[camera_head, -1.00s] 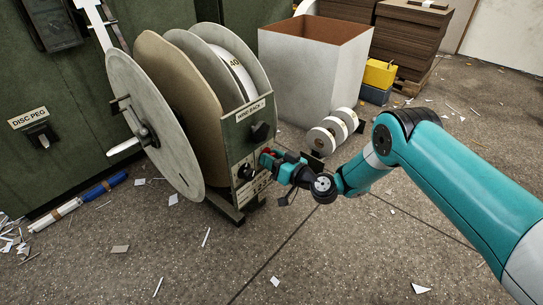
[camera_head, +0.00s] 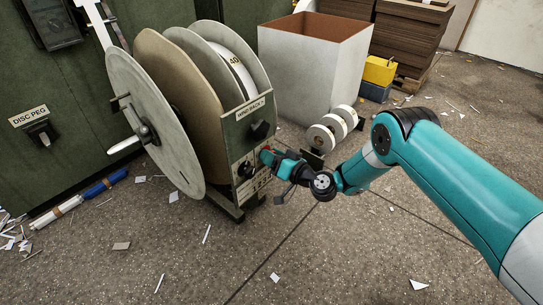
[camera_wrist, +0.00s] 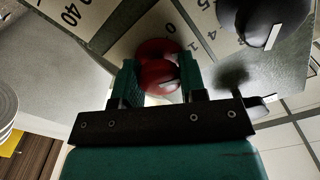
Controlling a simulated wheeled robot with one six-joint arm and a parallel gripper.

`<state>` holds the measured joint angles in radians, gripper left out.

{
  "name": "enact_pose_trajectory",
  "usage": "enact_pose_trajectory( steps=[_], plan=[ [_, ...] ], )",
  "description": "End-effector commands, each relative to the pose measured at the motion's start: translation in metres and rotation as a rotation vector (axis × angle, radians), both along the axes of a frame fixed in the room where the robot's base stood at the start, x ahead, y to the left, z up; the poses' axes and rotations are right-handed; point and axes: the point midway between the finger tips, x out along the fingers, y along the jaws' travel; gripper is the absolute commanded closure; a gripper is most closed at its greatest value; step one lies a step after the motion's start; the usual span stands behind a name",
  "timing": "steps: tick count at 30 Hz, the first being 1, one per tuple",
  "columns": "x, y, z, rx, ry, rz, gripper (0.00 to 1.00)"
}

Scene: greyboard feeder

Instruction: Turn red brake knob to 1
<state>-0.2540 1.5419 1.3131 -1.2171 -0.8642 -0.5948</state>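The red brake knob (camera_wrist: 158,70) sits on the panel of the wind rack (camera_head: 249,160). In the wrist view it lies between the two teal fingers of my gripper (camera_wrist: 160,80), which appear to press on both its sides. A pale mark shows on the knob's right side. Printed figures 0 and 1 stand just above and to its right; which one the knob points at I cannot tell. In the head view my gripper (camera_head: 272,156) reaches the panel's right edge and hides most of the knob.
A black knob (camera_wrist: 255,20) is at upper right in the wrist view. The rack carries large grey and brown discs (camera_head: 150,120). A white bin (camera_head: 305,70) and white rolls (camera_head: 330,132) stand behind. Scraps litter the open floor in front.

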Motion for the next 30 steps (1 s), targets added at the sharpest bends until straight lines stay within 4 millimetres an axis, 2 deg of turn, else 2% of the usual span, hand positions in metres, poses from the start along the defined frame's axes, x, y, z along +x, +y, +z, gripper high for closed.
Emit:
enact_pose_trajectory(
  steps=[1,3,14,24,30],
  plan=[
    [-0.001,0.000,-0.001,-0.001,0.002,0.002,0.50],
    [-0.001,0.000,-0.001,-0.001,0.002,0.001,0.38],
    [-0.003,-0.005,0.001,-0.001,0.001,-0.001,0.38],
    [-0.038,-0.049,0.008,0.000,0.006,-0.004,0.38],
    [-0.039,-0.054,0.007,0.000,-0.001,-0.001,0.38]
  ],
)
